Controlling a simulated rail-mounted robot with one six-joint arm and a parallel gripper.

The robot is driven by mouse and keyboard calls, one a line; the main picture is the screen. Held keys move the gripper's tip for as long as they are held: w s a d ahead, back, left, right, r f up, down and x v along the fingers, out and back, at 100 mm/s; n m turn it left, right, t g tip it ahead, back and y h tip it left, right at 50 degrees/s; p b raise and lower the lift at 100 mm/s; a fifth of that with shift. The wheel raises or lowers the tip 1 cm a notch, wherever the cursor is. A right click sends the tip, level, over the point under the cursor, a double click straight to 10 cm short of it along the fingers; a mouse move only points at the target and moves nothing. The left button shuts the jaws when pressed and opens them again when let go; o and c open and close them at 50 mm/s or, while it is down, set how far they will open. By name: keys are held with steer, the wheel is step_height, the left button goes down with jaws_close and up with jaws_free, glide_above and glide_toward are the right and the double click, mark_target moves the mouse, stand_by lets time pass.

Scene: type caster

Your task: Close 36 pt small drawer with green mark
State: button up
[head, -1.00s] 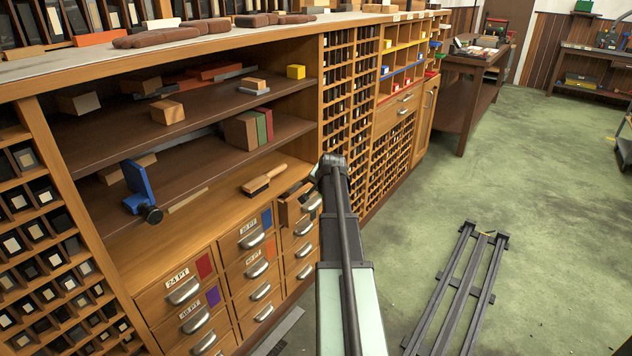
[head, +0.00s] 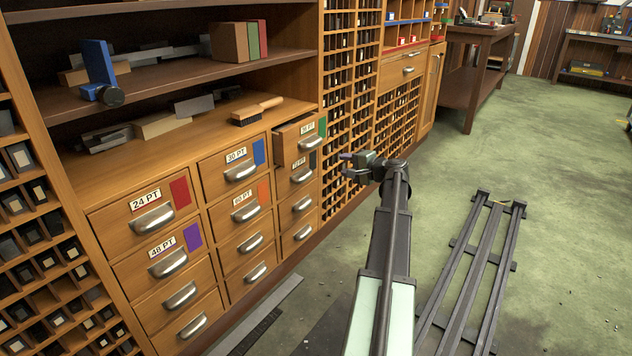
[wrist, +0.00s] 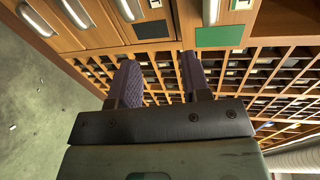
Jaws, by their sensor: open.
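The 36 PT drawer (head: 301,148) is the top one of the right column in the head view, with a green mark (head: 322,126) and a metal handle. It stands partly pulled out, its open top showing. In the wrist view its green mark (wrist: 219,36) shows at the top, right of the fingers. My gripper (head: 346,163) is in front and to the right of the drawer, apart from it, fingers pointing left. In the wrist view my gripper (wrist: 158,62) has its two dark fingers apart with nothing between them.
The neighbouring 30 PT drawer (head: 239,170) and 24 PT drawer (head: 146,210) appear shut. A brush (head: 257,111) lies on the counter above. Type cases (head: 350,100) stand right of the drawers. A dark rail frame (head: 474,265) lies on the green floor, which is otherwise open at right.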

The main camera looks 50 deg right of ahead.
steer(key=n+t+y+p, duration=0.1)
steer(key=t, duration=0.1)
glide_toward(317, 144)
steer(key=w, duration=0.7)
steer(key=w+a, duration=0.1)
steer(key=w, duration=0.2)
steer(key=shift+w+a+f, duration=0.1)
steer(key=shift+w+f, duration=0.05)
steer(key=shift+f, duration=0.05)
jaws_close()
